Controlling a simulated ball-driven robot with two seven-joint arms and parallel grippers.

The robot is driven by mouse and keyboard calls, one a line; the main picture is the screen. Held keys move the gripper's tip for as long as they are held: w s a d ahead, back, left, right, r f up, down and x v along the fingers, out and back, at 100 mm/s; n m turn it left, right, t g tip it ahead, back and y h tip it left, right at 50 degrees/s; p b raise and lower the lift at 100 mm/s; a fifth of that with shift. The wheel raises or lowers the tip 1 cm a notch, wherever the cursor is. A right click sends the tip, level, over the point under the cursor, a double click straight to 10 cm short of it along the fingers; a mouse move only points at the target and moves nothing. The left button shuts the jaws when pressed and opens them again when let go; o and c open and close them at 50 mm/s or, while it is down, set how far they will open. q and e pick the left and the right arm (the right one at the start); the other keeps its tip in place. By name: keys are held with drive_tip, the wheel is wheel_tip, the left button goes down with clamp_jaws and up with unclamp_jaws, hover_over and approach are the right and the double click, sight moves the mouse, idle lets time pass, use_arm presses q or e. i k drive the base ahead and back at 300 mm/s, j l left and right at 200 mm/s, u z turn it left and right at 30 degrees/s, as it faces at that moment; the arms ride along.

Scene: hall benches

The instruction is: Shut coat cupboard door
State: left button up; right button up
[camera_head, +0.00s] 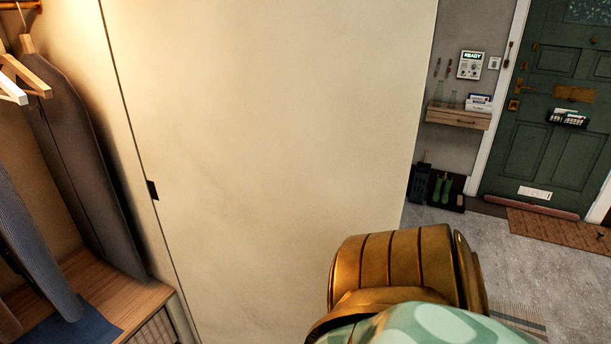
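The large cream panel (280,120) filling the middle of the head view appears to be the coat cupboard door. Its left edge runs along a dark seam, with a small dark fitting (152,190) on it; I cannot tell whether this is a hinge or a pull. The coat cupboard interior (60,235) is exposed at the left. Neither gripper is in view. A gold-banded part with a teal patterned cover at the bottom, probably mine, hides the panel's lower right.
Dark coats (75,150) and wooden hangers (25,75) are in the cupboard. Grey floor (455,228) there is partly open.

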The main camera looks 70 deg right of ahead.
sight(269, 135)
drive_tip(key=k+l, duration=0.45)
drive_tip(key=k+l+u, duration=0.1)
drive_tip(key=k+l, duration=0.3)
drive_tip(key=k, duration=0.2)
drive_tip(key=l, duration=0.75)
drive_tip(key=k+l+u, duration=0.1)
drive_tip(key=l, duration=0.65)
drive_tip(key=i+l, duration=0.1)
drive_tip(key=l, duration=0.35)
drive_tip(key=i+l, duration=0.1)
drive_tip(key=l, duration=0.35)
drive_tip(key=u, duration=0.05)
